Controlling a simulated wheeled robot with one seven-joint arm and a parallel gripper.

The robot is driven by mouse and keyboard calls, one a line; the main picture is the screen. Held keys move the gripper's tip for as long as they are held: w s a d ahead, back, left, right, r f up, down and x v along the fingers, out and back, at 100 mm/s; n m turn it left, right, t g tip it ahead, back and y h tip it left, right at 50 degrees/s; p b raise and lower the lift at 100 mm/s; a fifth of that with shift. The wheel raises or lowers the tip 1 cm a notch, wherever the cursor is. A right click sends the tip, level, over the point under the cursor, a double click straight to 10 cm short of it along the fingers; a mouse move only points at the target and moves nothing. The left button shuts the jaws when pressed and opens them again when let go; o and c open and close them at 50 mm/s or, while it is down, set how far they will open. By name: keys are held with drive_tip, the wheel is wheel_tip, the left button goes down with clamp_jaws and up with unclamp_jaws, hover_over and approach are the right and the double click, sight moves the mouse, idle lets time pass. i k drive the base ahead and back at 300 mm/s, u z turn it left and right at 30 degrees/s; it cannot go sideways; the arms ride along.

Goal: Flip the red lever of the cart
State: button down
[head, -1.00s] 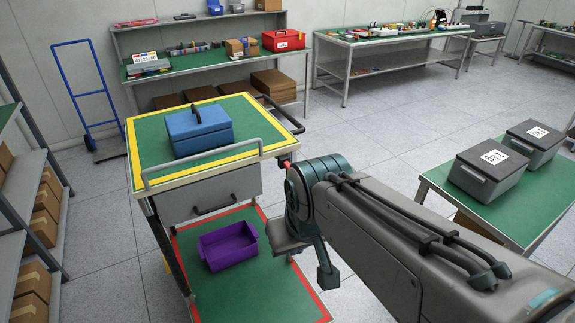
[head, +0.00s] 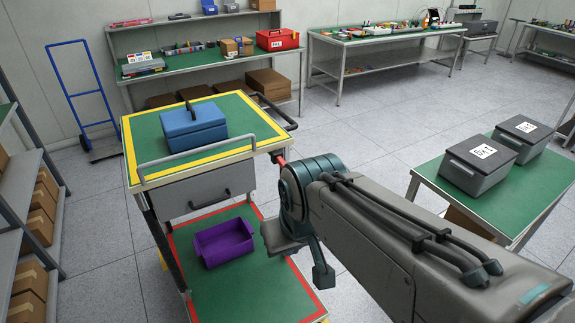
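The cart (head: 150,172) stands left of centre, with a yellow-edged green top, a grey drawer and a red-edged lower shelf. A small red part, which looks like the lever (head: 281,160), shows at the cart's right front corner below the top. My arm's end covers most of that area. My gripper (head: 297,258) hangs beside the cart's right side, below the large wrist joint. Its fingers cannot be made out clearly, and I cannot tell whether they are open or touch the lever.
A blue toolbox (head: 194,127) sits on the cart top and a purple bin (head: 224,244) on its lower shelf. A green table (head: 497,202) with two grey boxes stands at right. Shelving (head: 50,207) stands at left. Open floor (head: 385,135) lies behind my arm.

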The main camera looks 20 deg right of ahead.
sight(279, 160)
drive_tip(key=u, duration=0.05)
drive_tip(key=k, duration=0.1)
drive_tip(key=z, duration=0.9)
drive_tip(key=i, duration=0.5)
